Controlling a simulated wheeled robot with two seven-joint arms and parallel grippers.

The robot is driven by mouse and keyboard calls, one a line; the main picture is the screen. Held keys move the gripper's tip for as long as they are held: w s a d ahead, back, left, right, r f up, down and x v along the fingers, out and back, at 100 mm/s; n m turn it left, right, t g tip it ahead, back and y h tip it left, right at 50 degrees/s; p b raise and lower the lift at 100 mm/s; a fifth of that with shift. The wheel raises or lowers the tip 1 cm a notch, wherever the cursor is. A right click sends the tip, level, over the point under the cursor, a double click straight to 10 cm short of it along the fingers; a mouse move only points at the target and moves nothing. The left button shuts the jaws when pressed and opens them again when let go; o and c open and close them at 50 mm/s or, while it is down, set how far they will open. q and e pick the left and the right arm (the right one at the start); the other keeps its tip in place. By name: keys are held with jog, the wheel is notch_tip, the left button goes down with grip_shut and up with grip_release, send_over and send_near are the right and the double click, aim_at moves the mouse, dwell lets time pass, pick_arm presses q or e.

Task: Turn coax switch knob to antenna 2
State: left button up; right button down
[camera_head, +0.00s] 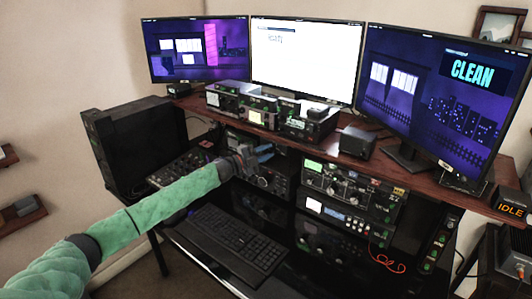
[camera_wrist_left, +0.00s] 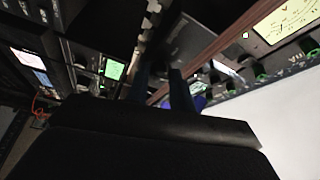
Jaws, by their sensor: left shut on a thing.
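My left gripper (camera_head: 267,153) reaches in from the left, its blue fingers just below the front edge of the wooden shelf, among the radio gear. In the left wrist view, the two dark blue fingers (camera_wrist_left: 160,80) point up at the equipment with a small gap between the tips. They are shut on a small part, which I take to be the coax switch knob; it is too dark and covered to make out. The knob's pointer and the antenna labels cannot be read. My right gripper is not in view.
The wooden shelf (camera_head: 399,175) carries three monitors and several radios (camera_head: 262,113). More radio units (camera_head: 350,188) are stacked below it at the right. A keyboard (camera_head: 228,236) lies on the dark desk below the arm. A black case (camera_head: 135,144) stands at the left.

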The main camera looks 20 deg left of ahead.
pick_arm(q)
jog(key=shift+r+m+g+y+p, duration=0.1)
jog(key=shift+m+g+y+p, duration=0.35)
jog(key=shift+m, duration=1.05)
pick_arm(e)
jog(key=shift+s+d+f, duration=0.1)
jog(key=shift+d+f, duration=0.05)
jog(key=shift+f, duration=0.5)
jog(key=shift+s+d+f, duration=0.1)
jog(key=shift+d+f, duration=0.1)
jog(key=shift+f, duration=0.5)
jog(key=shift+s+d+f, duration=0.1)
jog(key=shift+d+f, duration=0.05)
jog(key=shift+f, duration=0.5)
pick_arm(q)
jog(key=o, duration=1)
jog(key=shift+s+a, duration=0.1)
jog(key=shift+s+a, duration=0.2)
jog(key=shift+b+v, duration=1.3)
jog(key=shift+v, duration=2.15)
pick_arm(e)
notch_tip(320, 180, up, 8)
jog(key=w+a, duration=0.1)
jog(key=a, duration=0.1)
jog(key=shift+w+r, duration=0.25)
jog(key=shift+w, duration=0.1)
